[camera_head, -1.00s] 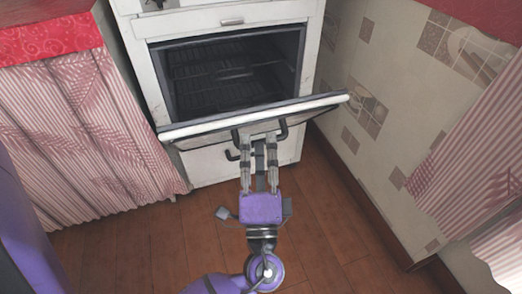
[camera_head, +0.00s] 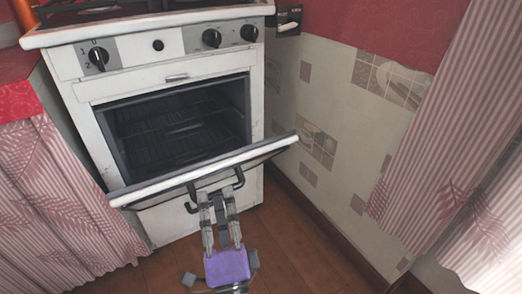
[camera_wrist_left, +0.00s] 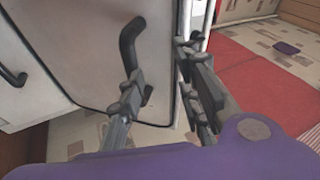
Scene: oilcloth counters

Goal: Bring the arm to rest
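My left gripper (camera_head: 218,194) is at the lower middle of the head view, in front of the tilted-open oven door (camera_head: 165,184). Its two fingers are apart, with the tips close to the door's dark handle (camera_head: 239,179). In the left wrist view the gripper (camera_wrist_left: 158,75) also shows spread fingers. The dark handle (camera_wrist_left: 128,40) is just ahead of them there, and nothing is clamped between them. Whether a finger touches the handle is unclear. My right gripper is out of view.
The white stove (camera_head: 135,58) stands ahead, its oven cavity (camera_head: 180,120) dark with racks inside. A striped curtain (camera_head: 70,190) under a red counter is at left. A tiled wall (camera_head: 325,150) closes the right side. Some brown floor (camera_head: 285,245) is free at lower right.

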